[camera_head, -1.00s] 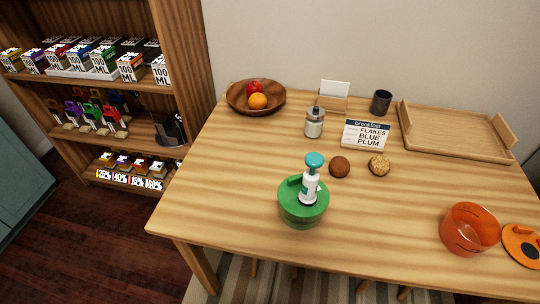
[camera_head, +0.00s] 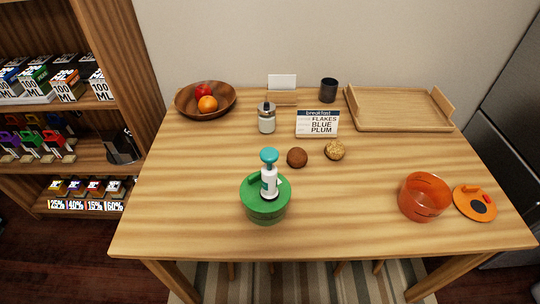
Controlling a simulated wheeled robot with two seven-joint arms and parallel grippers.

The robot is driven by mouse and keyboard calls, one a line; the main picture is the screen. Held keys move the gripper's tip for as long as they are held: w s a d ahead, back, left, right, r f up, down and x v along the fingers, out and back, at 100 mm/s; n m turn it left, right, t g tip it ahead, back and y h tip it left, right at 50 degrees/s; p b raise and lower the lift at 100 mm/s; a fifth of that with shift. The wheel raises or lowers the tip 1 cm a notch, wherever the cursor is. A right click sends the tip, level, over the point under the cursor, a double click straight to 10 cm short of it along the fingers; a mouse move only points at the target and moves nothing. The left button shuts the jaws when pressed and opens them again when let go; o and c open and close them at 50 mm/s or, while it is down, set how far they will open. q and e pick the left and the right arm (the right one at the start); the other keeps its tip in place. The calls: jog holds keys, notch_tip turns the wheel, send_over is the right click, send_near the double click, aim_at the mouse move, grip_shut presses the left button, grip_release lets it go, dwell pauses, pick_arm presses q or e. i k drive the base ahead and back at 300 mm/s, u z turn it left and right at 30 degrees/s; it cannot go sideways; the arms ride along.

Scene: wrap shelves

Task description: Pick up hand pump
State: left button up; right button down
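The hand pump (camera_head: 269,174) has a teal knob on top and a white body. It stands upright at the green round container (camera_head: 265,204), near the front of the wooden table; I cannot tell whether it rests on the lid or just behind it. Neither of my grippers shows in the head view.
The wooden table (camera_head: 350,210) also bears an orange cup (camera_head: 424,196), an orange lid (camera_head: 475,202), two round balls (camera_head: 297,157), a jar (camera_head: 266,118), a sign (camera_head: 317,124), a dark cup (camera_head: 328,90), a fruit bowl (camera_head: 177,100) and a tray (camera_head: 400,122). Shelves (camera_head: 140,60) stand left.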

aim_at(269, 191)
jog(key=k, duration=1.3)
jog(key=u, duration=0.9)
jog(key=i, duration=1.3)
jog(key=z, duration=0.45)
